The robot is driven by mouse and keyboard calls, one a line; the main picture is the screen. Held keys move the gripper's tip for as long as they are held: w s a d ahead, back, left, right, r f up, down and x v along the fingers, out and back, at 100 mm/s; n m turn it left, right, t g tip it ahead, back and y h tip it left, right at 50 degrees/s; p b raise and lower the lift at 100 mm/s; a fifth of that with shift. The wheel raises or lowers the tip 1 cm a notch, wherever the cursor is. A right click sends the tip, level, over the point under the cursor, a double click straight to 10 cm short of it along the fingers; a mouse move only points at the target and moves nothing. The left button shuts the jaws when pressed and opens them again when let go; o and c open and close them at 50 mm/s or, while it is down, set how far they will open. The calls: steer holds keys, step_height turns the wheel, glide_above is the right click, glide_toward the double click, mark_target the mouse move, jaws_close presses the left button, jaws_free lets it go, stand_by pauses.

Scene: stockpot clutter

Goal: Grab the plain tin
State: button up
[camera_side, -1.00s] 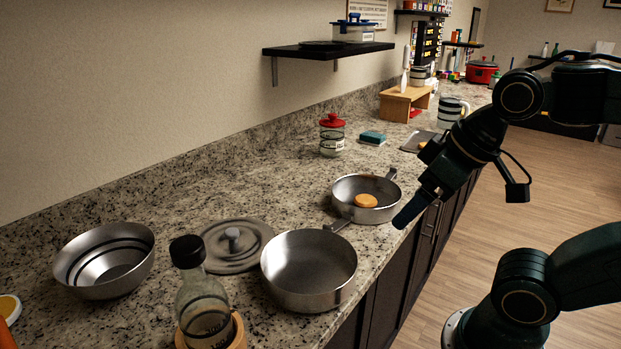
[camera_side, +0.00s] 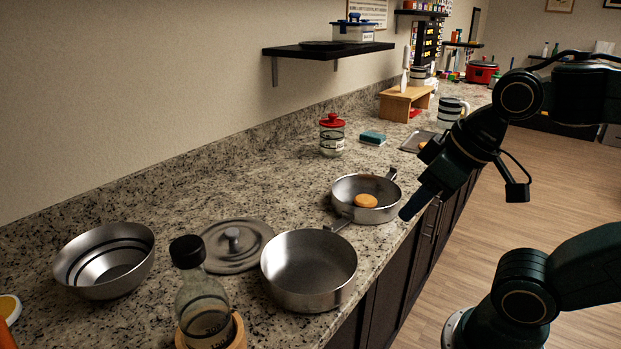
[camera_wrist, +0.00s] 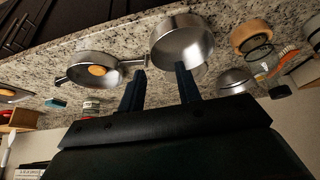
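No thing is clearly marked as a tin, so I cannot tell which one is the plain tin. An empty, unmarked steel pan (camera_side: 300,285) sits near the counter's front edge; it also shows in the wrist view (camera_wrist: 178,42). A second steel pan (camera_side: 347,188) behind it holds an orange disc (camera_side: 365,201); that pan is left of the fingers in the wrist view (camera_wrist: 75,72). My gripper (camera_wrist: 160,70) is open and empty, its two dark fingers apart. In the side view my gripper (camera_side: 411,208) is beside the second pan, over the counter's edge, apart from both pans.
A grey lid (camera_side: 250,262) lies left of the empty pan. A striped steel bowl (camera_side: 95,278) and a black-capped bottle (camera_side: 203,305) on a wooden base stand at the near left. A red-lidded jar (camera_side: 332,138) and blue-green sponge (camera_side: 372,138) stand farther back. Bare counter lies between.

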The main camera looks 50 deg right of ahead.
steer(key=w+a+r+n+g, duration=0.2)
steer(key=w+r+n+g, duration=0.1)
steer(key=w+n, duration=0.8)
steer(key=w+a+f+n+g, duration=0.1)
steer(key=w+f+n, duration=0.2)
steer(key=w, duration=0.4)
steer(key=w+a+f+n+g, duration=0.1)
steer(key=w+f+n, duration=0.2)
steer(key=w, duration=0.5)
steer(key=shift+a+f+n+g, duration=0.3)
steer(key=shift+a+n, duration=0.05)
steer(key=shift+n, duration=0.15)
steer(key=shift+f, duration=4.3)
